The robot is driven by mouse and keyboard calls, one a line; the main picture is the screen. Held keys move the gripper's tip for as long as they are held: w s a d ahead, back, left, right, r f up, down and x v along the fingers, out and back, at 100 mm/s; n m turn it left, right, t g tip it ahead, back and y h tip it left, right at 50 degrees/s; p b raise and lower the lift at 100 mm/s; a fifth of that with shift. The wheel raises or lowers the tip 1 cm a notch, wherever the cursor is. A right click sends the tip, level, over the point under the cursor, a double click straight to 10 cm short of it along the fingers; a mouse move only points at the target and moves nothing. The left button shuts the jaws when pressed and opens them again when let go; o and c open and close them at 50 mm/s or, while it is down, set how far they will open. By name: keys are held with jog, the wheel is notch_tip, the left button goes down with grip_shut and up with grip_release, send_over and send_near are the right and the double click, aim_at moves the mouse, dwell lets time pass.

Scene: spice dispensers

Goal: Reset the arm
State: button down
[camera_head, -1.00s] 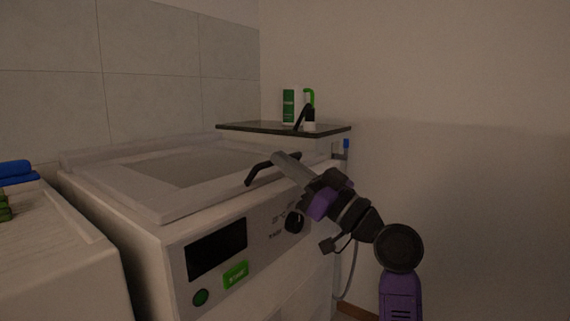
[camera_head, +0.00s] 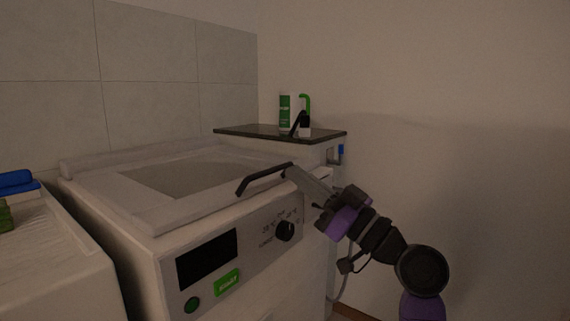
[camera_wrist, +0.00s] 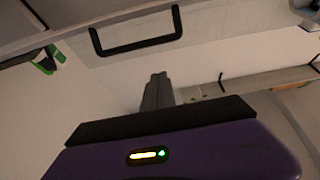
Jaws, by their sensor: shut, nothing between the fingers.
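My gripper (camera_head: 297,174) is in the head view at the front right edge of a white top-loading washing machine (camera_head: 150,262). Its grey fingers are together and empty; in the wrist view the closed fingers (camera_wrist: 157,80) point up the picture. A black bar handle (camera_head: 262,178) is at the front of the machine's lid, just left of the fingertips in the head view. In the wrist view a black handle (camera_wrist: 135,45) lies beyond the fingertips, apart from them in the picture. Whether the fingers touch it in the head view is hard to tell.
A dark shelf (camera_head: 235,131) behind the machine holds a white-and-green bottle (camera_head: 285,112) and a dark-and-white item. The control panel has a black knob (camera_head: 285,231). A white surface with a blue item (camera_head: 15,182) stands at left. Open room lies right of my arm, before the wall.

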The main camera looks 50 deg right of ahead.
jog(key=v, duration=0.3)
jog(key=shift+s+f, duration=0.2)
jog(key=shift+s, duration=0.1)
